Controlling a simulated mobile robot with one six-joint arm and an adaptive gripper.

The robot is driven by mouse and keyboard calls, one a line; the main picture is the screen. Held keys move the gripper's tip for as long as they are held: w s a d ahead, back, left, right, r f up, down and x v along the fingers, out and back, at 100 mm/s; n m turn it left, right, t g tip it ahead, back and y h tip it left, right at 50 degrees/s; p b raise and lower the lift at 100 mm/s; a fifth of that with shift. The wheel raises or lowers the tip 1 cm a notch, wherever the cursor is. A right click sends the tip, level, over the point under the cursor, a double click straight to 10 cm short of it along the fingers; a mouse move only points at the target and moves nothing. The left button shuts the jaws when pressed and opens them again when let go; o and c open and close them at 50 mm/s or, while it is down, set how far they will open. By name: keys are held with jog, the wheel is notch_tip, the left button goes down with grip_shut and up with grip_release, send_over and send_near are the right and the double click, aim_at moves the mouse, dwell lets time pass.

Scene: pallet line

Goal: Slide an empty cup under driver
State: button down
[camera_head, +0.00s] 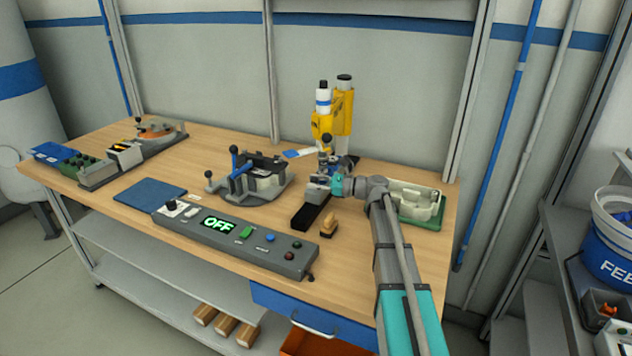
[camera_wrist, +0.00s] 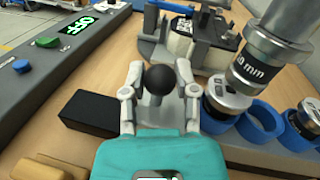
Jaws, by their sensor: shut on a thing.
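My gripper (camera_wrist: 160,72) is shut on a black ball knob (camera_wrist: 160,80), with one finger on each side of it. In the head view my gripper (camera_head: 318,188) is low over the bench in front of the yellow machine (camera_head: 342,112). A steel cylinder marked in mm (camera_wrist: 262,60), seemingly the driver, hangs at the right of the wrist view. Just below it is a round metal piece (camera_wrist: 228,93), perhaps a cup, in a blue ring (camera_wrist: 213,119). An empty-looking blue ring (camera_wrist: 262,126) and another metal piece (camera_wrist: 306,117) in a ring stand to its right. Whether these are empty cups I cannot tell.
A black block (camera_wrist: 92,112) lies left of my gripper. The control box reading OFF (camera_head: 235,235) runs along the front edge. A dark fixture with levers (camera_head: 252,180) stands behind left. A pale tray (camera_head: 418,210) is at right. A blue mat (camera_head: 150,194) lies left.

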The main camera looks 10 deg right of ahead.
jog(key=s+a, duration=0.2)
jog(key=s, duration=0.1)
jog(key=shift+s+a, duration=0.25)
jog(key=shift+w, duration=0.1)
jog(key=c, duration=0.7)
grip_release()
jog(key=shift+o, duration=0.2)
jog(key=shift+d, duration=0.2)
jog(key=v, duration=1.2)
jog(key=shift+a, duration=0.1)
